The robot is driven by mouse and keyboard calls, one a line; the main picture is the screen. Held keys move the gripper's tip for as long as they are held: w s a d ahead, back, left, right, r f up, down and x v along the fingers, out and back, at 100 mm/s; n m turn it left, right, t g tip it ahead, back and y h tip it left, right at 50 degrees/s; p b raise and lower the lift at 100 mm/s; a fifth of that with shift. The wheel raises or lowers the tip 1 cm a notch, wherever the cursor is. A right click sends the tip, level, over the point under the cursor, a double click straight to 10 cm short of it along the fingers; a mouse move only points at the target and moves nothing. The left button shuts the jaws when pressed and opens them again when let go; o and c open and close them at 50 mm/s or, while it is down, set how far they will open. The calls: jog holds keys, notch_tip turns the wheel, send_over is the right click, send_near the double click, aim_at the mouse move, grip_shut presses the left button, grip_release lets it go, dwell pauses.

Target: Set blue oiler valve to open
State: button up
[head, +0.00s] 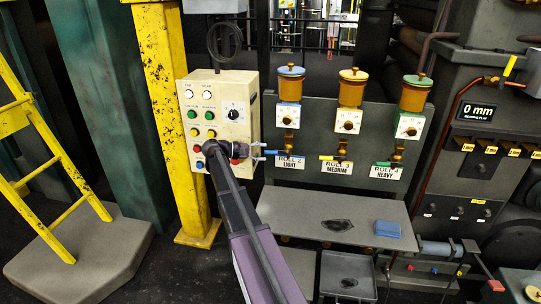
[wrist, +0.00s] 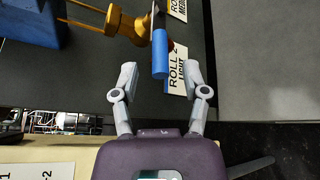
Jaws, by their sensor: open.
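The blue oiler (head: 290,72) is the left one of three on the grey panel, with a blue lid and a white dial. Below it, its blue valve lever (head: 275,153) points left from the brass valve, about level, across the pipe. The lever (wrist: 160,55) also shows in the wrist view, its free end between my fingertips. My gripper (head: 260,152) comes in from the left and is open. In the wrist view my gripper (wrist: 160,76) has a finger on each side of the lever, with gaps on both sides.
A yellow-lidded oiler (head: 352,92) and a green-lidded oiler (head: 414,94) stand to the right, their levers also pointing left. A cream button box (head: 222,85) is close beside my gripper. A grey shelf (head: 290,208) with a blue block (head: 387,229) lies below.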

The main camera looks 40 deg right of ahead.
aim_at(276, 153)
jog(key=shift+x, duration=1.8)
grip_shut()
jog(key=shift+d+b, duration=0.1)
jog(key=shift+b, duration=0.25)
